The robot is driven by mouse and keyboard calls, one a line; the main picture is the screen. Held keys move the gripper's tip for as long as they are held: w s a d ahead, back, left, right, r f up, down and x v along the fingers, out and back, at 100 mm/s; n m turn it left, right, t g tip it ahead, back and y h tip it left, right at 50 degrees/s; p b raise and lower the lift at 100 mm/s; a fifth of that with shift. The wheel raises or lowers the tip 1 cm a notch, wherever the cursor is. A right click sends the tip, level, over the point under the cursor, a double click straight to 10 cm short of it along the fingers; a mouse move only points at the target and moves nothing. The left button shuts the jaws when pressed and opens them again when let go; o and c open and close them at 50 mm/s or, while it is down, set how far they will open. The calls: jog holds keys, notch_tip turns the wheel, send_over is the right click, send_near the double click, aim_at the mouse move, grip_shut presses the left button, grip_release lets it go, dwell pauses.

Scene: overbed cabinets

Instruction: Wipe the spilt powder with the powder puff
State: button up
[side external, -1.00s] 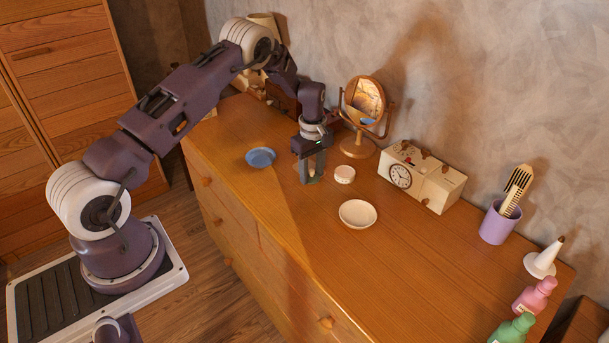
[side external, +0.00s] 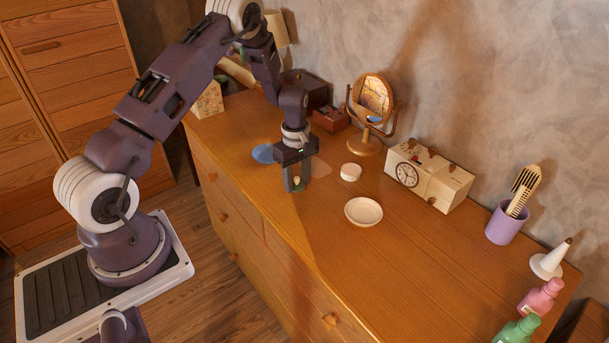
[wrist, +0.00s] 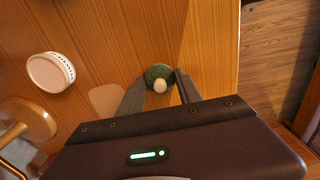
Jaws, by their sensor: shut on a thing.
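The powder puff is a small round dark-green pad (wrist: 153,72) with a pale knob (wrist: 159,86), between my fingertips in the wrist view. My gripper (side external: 296,186) is shut on it, pointing down at the dresser top near its front edge. I cannot tell if the pad touches the wood. The spilt powder is a faint pale patch (side external: 319,167) just behind and right of my gripper, which may hide part of it. It also shows in the wrist view (wrist: 103,97), left of the fingers.
A round white tin (side external: 350,172) and a white bowl (side external: 363,211) stand to the right. A blue dish (side external: 262,153) is partly hidden behind my gripper. A mirror (side external: 372,105), clock (side external: 407,174) and lilac cup (side external: 505,224) stand toward the wall. The front middle is clear.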

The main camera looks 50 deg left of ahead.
jog(key=shift+s, duration=1.25)
notch_tip(320, 180, up, 8)
jog(key=shift+r, duration=0.1)
